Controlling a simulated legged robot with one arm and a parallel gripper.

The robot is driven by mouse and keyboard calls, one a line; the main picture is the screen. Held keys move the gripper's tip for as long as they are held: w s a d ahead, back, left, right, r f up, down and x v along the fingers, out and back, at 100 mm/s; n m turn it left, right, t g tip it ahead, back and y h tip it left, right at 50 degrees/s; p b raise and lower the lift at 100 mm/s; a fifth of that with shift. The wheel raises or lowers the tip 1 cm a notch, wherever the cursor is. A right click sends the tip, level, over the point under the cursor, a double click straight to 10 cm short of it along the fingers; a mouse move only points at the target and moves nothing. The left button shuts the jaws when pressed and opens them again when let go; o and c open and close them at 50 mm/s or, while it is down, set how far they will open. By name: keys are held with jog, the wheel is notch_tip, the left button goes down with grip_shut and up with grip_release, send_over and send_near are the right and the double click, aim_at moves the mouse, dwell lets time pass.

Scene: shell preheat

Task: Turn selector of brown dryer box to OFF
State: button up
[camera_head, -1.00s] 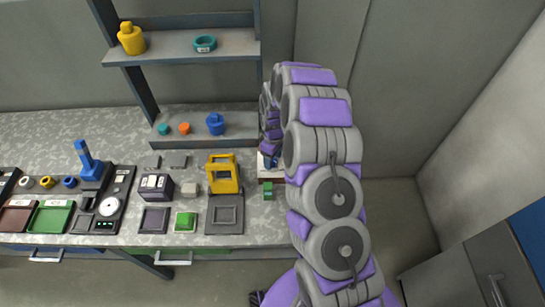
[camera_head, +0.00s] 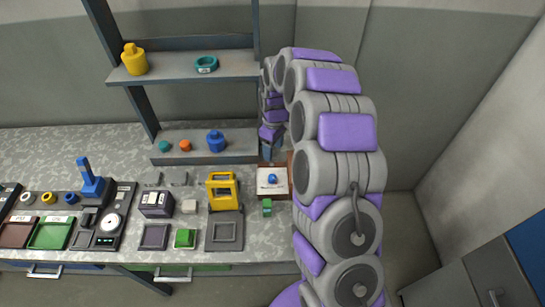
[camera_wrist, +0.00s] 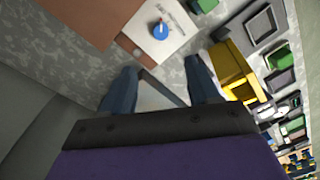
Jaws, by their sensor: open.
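The brown dryer box (camera_head: 285,161) stands at the right end of the bench, with a white panel (camera_head: 264,181) facing up. A blue selector knob (camera_head: 272,178) sits on that panel. In the wrist view the brown box (camera_wrist: 80,20), the white panel (camera_wrist: 178,42) and the blue knob (camera_wrist: 160,31) show beyond the fingers; the panel's printed marks are too small to read. My gripper (camera_wrist: 160,75) is open and empty, its two fingers apart and short of the knob. In the head view my gripper (camera_head: 270,147) is just behind the box, partly hidden by my arm.
A small green block (camera_head: 267,208) lies just in front of the box. A yellow frame-shaped fixture (camera_head: 222,188) stands to its left; it also shows in the wrist view (camera_wrist: 232,70). A shelf (camera_head: 205,142) with a blue weight-like object (camera_head: 216,141) is behind on the left.

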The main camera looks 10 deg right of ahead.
jog(key=shift+r, duration=1.35)
